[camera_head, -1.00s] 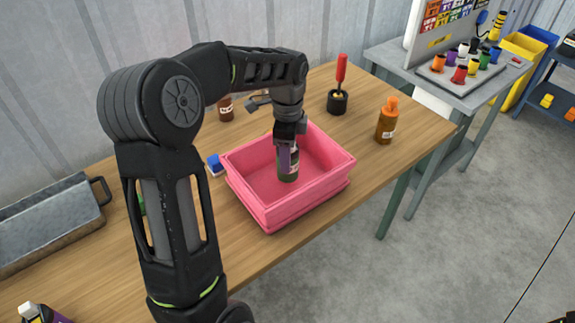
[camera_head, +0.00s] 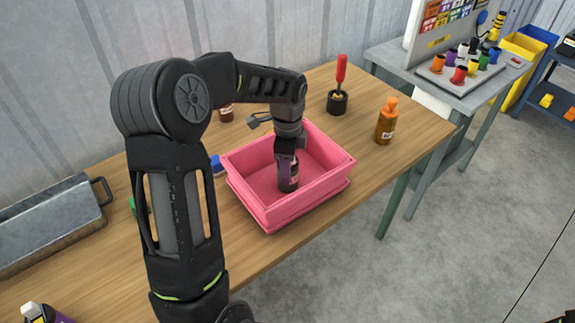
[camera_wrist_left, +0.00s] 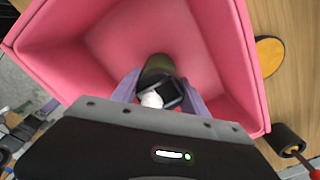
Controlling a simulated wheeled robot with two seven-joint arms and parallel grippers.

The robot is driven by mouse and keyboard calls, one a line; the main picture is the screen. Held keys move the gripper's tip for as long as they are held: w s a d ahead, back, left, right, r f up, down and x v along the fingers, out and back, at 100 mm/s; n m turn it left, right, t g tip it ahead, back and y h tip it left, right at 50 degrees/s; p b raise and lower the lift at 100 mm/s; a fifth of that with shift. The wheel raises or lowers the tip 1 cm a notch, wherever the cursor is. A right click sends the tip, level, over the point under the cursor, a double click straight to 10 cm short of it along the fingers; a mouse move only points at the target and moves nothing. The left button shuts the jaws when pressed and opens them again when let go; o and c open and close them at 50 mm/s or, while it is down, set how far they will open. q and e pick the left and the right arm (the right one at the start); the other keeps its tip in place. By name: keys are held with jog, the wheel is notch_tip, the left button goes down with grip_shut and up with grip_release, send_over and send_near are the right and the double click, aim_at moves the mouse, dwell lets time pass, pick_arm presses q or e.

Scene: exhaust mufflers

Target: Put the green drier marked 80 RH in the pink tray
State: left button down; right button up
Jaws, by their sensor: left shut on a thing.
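The pink tray (camera_head: 262,206) stands on the wooden table in the head view. My left gripper (camera_head: 288,172) reaches down inside it, shut on a dark bottle-like drier (camera_head: 289,185) with a pale label. The drier is upright and low in the tray; I cannot tell whether its base touches the tray floor. In the left wrist view, the two purple-grey fingers (camera_wrist_left: 156,92) close around the drier's top, and its body (camera_wrist_left: 157,65) looks dark green. The pink tray walls (camera_wrist_left: 247,60) surround it. The 80 RH marking is too small to read. My right gripper is not in view.
An orange bottle (camera_head: 387,122) and a black pot with a red-handled brush (camera_head: 338,100) stand right of the tray.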

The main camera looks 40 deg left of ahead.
pick_arm(q)
jog(key=c, duration=0.6)
grip_release()
jog(key=shift+f, duration=0.1)
notch_tip(320, 180, up, 12)
jog(key=shift+r+b, duration=0.15)
jog(key=shift+b, duration=0.35)
